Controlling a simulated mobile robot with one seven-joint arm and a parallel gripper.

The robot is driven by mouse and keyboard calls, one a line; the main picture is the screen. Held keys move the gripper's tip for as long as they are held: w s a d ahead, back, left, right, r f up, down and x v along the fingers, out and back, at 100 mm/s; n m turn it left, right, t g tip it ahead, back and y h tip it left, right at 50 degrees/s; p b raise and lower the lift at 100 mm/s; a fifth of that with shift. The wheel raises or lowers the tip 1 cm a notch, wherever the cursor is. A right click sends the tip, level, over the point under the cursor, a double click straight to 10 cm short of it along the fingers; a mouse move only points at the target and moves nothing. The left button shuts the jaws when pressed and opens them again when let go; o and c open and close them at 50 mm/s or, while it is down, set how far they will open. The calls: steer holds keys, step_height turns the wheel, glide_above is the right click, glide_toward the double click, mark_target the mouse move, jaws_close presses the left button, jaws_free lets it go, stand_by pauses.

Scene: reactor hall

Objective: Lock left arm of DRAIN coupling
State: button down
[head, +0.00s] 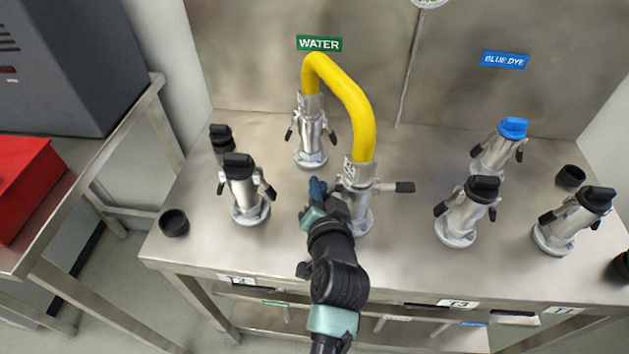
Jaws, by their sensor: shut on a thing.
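A yellow hose (345,100) arches from a steel coupling (310,137) under the green WATER sign (319,44) to a steel coupling (361,196) nearer the front. No DRAIN label is readable. The front coupling's right arm (395,187) sticks out sideways, roughly level, with a black grip. My gripper (320,192) is at the left side of this coupling, shut; its fingers hide the left arm there, which it appears to hold. The rear coupling's two arms (333,136) hang down at a slant.
Black-capped couplings (243,190) stand to the left and others (466,212) to the right. A blue-capped one (497,148) stands below the BLUE DYE sign (504,60). Loose black caps (174,222) lie on the steel table (300,258). A red box (25,185) is at far left.

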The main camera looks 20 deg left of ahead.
steer(key=shift+w+d+f+n+h+p, duration=0.15)
steer(key=shift+d+f+n+h+p, duration=0.25)
steer(key=shift+d+n+h, duration=0.35)
steer(key=c, duration=0.9)
jaws_free()
steer(key=shift+c, duration=0.2)
steer(key=shift+d, duration=0.1)
